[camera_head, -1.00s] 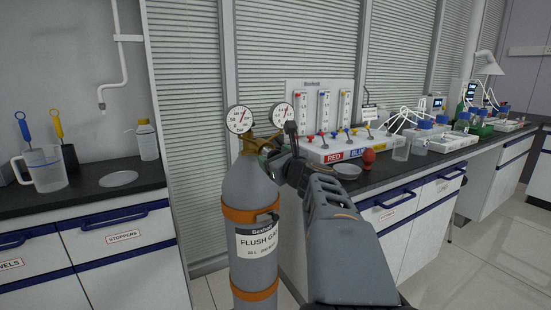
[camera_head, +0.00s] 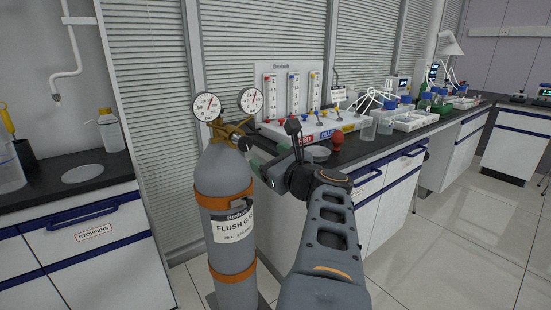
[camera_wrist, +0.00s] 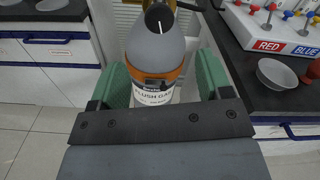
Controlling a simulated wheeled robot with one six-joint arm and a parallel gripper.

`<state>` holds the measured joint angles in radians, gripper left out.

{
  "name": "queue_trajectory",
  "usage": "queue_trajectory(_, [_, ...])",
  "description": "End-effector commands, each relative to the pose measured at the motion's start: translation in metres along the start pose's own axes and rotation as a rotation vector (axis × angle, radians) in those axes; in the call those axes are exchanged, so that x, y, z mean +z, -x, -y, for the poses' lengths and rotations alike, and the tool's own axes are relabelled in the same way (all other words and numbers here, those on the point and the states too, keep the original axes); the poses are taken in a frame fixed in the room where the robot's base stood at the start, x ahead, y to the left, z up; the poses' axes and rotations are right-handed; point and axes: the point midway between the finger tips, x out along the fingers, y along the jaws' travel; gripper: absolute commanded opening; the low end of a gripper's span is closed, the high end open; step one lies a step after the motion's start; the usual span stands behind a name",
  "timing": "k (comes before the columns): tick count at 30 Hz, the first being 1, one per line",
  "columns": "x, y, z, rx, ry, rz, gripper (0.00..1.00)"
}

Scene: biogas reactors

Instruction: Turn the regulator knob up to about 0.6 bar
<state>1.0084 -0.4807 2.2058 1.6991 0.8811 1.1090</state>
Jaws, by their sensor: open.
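The grey flush gas cylinder (camera_head: 224,180) stands upright with a brass regulator (camera_head: 225,130) on top. Two round white gauges show, a left one (camera_head: 206,106) and a right one (camera_head: 251,100); their needles are too small to read surely. The black regulator knob (camera_head: 243,143) faces my arm. In the wrist view the knob (camera_wrist: 159,17) carries a white pointer line and lies beyond the fingertips, near the top edge. My gripper (camera_wrist: 163,75) is open and empty, its green fingers spread wide with the cylinder behind them. In the head view my gripper (camera_head: 262,168) is just below and right of the knob.
A bench (camera_head: 350,160) with flowmeters (camera_head: 292,90), a red-and-blue labelled manifold, a dish (camera_head: 316,153) and a red bulb (camera_head: 337,142) stands right of the cylinder. A drawer bench (camera_head: 85,210) stands left. Floor at right is open.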

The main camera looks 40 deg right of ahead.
Motion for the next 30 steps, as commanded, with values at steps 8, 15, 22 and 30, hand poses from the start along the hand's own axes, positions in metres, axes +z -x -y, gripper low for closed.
queue_trajectory(8, [0.0, 0.019, 0.0, -0.001, 0.0, 0.0, 0.72])
queue_trajectory(15, [0.0, 0.02, 0.0, 0.001, 0.0, 0.0, 0.72])
queue_trajectory(22, [0.0, 0.02, 0.0, 0.0, 0.0, 0.0, 0.72])
queue_trajectory(30, [0.006, 0.014, -0.01, 0.053, 0.056, -0.034, 0.72])
